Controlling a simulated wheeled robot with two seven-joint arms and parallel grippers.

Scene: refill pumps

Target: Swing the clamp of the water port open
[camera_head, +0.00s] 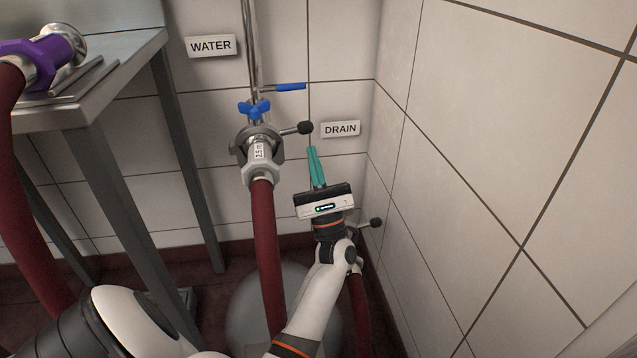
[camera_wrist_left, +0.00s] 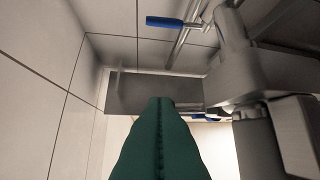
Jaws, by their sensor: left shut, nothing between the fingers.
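The water port's clamp (camera_head: 247,143) is a grey metal ring on the pipe under the "WATER" sign (camera_head: 210,46). Its lever with a black knob (camera_head: 305,128) points right, toward the "DRAIN" sign (camera_head: 341,129). A red hose (camera_head: 264,240) with a labelled metal end (camera_head: 260,160) hangs from the clamp. My left gripper (camera_head: 311,149) points up with its teal fingers shut and empty. Its fingertips appear just below and right of the knob; the depth gap is unclear. In the left wrist view the teal fingers (camera_wrist_left: 160,140) are together, with grey metal fittings (camera_wrist_left: 245,65) to the right. My right gripper is not in view.
A blue valve handle (camera_head: 254,109) and a blue lever (camera_head: 291,87) sit above the clamp. A lower black knob (camera_head: 376,222) is right of my wrist. A metal table (camera_head: 120,85) with a purple-collared hose end (camera_head: 50,55) stands left. The tiled side wall (camera_head: 500,150) is close on the right.

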